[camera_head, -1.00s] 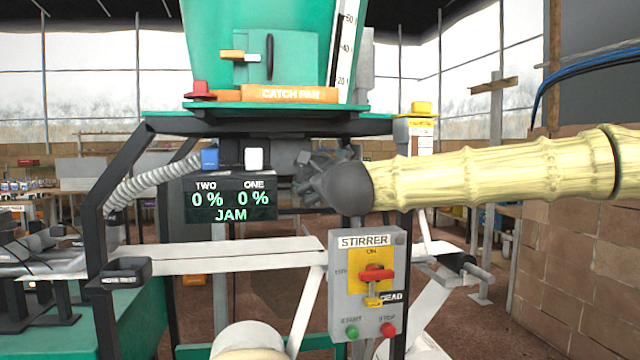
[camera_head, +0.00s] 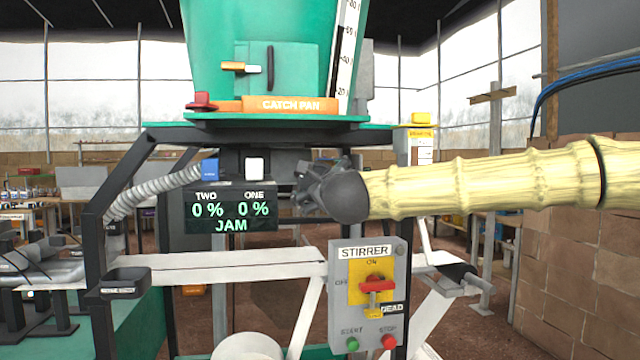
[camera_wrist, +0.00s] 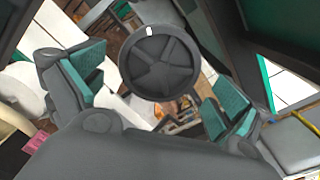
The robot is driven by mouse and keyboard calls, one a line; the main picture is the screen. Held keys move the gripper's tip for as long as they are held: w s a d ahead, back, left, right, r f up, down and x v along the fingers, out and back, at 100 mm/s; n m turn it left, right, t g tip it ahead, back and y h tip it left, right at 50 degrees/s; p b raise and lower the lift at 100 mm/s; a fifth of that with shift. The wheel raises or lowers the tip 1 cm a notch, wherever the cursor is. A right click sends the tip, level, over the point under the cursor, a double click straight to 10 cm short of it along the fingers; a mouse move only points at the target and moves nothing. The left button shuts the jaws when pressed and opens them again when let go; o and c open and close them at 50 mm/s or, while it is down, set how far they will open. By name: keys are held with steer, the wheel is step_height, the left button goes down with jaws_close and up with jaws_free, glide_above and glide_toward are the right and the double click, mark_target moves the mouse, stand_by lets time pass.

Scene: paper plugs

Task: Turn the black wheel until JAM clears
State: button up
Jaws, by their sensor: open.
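The black wheel (camera_wrist: 160,62) shows in the wrist view as a spoked disc with a white mark near its top. My gripper (camera_wrist: 157,95) is open, with one teal-padded finger to the wheel's left and the other to its lower right. I cannot tell whether either finger touches the rim. In the head view my gripper (camera_head: 318,186) is beside the dark display (camera_head: 230,204), below the green hopper. The wheel is not clearly visible there. The display reads TWO 0 %, ONE 0 % and JAM in green.
A grey STIRRER box (camera_head: 367,295) with a red switch and green and red buttons stands below my arm. A ribbed hose (camera_head: 150,193) and dark frame posts are at left, a brick wall (camera_head: 570,235) at right.

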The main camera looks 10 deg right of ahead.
steer(key=shift+w, duration=1.15)
steer(key=c, duration=0.9)
steer(key=o, duration=0.9)
steer(key=shift+s, duration=0.15)
steer(key=shift+s+b, duration=0.4)
steer(key=shift+s, duration=1.45)
